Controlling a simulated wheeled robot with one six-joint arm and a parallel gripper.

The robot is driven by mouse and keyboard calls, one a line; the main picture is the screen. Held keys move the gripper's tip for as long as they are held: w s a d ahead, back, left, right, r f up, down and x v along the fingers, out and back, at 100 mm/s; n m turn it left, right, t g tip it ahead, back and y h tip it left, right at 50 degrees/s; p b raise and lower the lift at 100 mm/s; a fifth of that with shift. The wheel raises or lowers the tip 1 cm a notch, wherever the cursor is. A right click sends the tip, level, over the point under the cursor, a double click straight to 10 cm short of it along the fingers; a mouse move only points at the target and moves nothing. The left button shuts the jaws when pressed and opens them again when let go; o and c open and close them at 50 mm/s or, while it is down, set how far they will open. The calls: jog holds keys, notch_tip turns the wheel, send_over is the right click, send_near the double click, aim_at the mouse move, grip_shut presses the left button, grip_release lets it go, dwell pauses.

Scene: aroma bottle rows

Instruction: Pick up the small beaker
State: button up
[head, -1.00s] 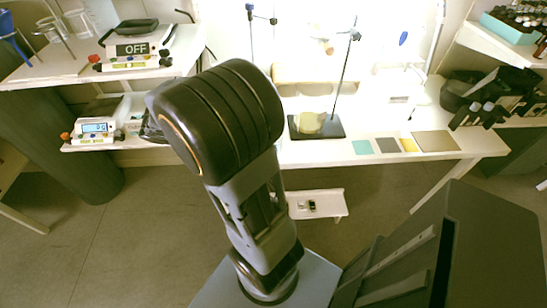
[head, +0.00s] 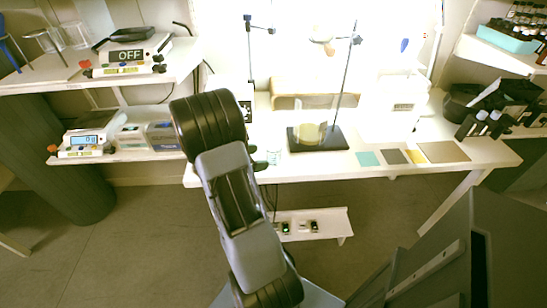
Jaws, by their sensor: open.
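A small clear glass vessel that looks like the small beaker (head: 273,156) stands near the front edge of the white table, just right of my gripper. Its outline is faint against the bright tabletop. My gripper (head: 260,157) shows only as dark fingertips past the right side of my arm, which hides the rest of it. It is open, and its fingertips are close to the glass. I cannot tell whether they touch it or reach around it.
A stand on a dark base (head: 334,139) holds a yellowish vessel (head: 308,134) behind and right of the glass. Coloured squares lie on the white table (head: 455,165) to the right. Glass beakers (head: 76,35) and a scale (head: 132,54) are on the upper left shelf.

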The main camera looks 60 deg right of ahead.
aim_at(270, 156)
jog(key=shift+b+x, duration=0.4)
jog(key=shift+x, duration=2.4)
jog(key=shift+r, duration=0.1)
jog(key=c, duration=1)
